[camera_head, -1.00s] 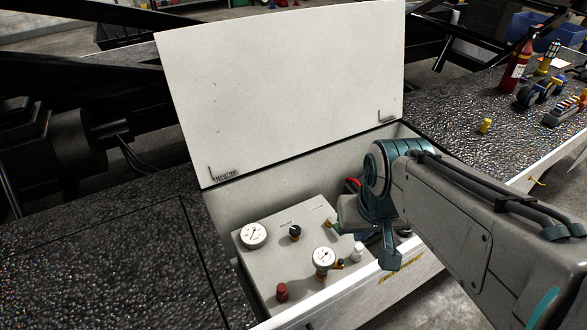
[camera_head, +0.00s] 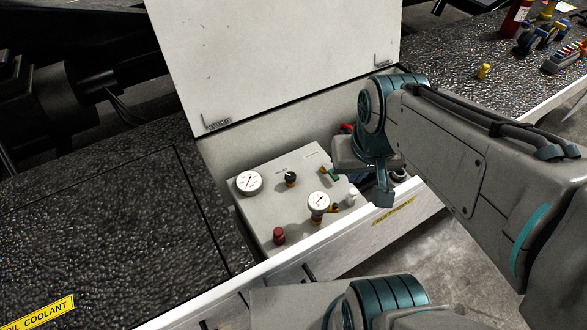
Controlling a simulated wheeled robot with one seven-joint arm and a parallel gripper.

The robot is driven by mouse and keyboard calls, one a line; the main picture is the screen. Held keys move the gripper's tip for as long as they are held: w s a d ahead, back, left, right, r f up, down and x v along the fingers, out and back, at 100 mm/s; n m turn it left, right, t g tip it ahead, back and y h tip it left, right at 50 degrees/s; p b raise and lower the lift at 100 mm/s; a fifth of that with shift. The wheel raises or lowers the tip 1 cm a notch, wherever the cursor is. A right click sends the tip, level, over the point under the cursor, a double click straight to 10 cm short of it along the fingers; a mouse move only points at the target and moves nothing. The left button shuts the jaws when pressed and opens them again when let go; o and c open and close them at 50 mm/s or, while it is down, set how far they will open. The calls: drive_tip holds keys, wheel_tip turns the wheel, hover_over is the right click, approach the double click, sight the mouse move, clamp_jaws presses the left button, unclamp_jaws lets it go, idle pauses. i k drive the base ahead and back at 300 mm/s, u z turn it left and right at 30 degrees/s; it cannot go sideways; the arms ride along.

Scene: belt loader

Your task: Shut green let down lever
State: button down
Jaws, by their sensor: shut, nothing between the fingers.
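The green lever (camera_head: 326,174) is small, with a red-orange part at one end. It sits on the light grey control panel (camera_head: 275,215) inside the open white box, near the panel's right back side. My gripper (camera_head: 383,195) hangs over the box just right of the lever, pointing down, shut and empty. It looks apart from the lever, though the exact gap in depth cannot be told. The wrist hides the part of the box behind it.
The panel also carries white gauges (camera_head: 249,183), a red knob (camera_head: 279,235), a black knob (camera_head: 291,178) and a white knob (camera_head: 351,197). The lid (camera_head: 285,55) stands open behind. The box's front wall (camera_head: 375,222) runs below my gripper. A yellow item (camera_head: 483,71) stands on the deck.

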sight(335, 178)
drive_tip(key=k, duration=1.35)
drive_tip(key=z, duration=0.7)
drive_tip(key=i, duration=1.85)
drive_tip(key=u, duration=0.75)
